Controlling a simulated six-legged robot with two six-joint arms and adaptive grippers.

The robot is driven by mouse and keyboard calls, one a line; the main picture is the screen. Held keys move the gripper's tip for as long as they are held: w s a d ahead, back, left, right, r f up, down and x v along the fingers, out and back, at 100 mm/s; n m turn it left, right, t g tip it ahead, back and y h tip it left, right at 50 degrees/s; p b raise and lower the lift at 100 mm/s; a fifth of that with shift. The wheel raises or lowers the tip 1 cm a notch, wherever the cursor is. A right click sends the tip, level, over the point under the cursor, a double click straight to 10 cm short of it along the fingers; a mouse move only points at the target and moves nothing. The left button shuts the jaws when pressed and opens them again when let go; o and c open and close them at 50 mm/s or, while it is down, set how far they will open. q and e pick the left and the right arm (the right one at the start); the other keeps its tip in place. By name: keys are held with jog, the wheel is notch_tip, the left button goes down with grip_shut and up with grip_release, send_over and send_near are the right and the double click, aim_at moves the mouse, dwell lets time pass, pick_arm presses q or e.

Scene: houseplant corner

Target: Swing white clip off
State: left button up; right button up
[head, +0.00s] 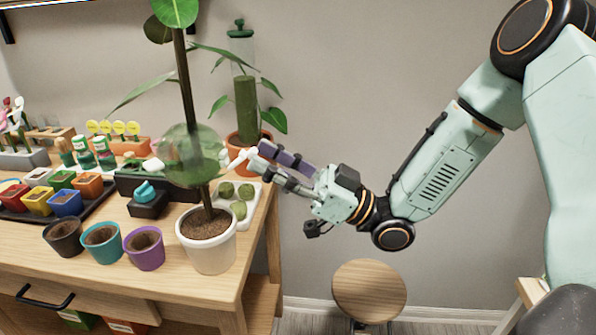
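A tall plant stands in a white pot (208,254) near the table's right edge. A see-through green pod (190,155) sits around its stem, partway up. A white clip (238,158) sticks out at the pod's right side. Another white piece (153,165) shows at the pod's left side. My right gripper (257,158) reaches in from the right, its fingertips at the outer end of the right-hand white clip. The fingertips overlap the clip in this view, and I cannot tell whether they grip it. My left gripper is not in view.
A round stool (369,291) stands right of the table (195,291).

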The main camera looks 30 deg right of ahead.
jog(key=v, duration=1.1)
jog(key=shift+d+f, duration=0.15)
jog(key=shift+d, duration=0.1)
jog(key=shift+s, duration=0.15)
dwell(0.3)
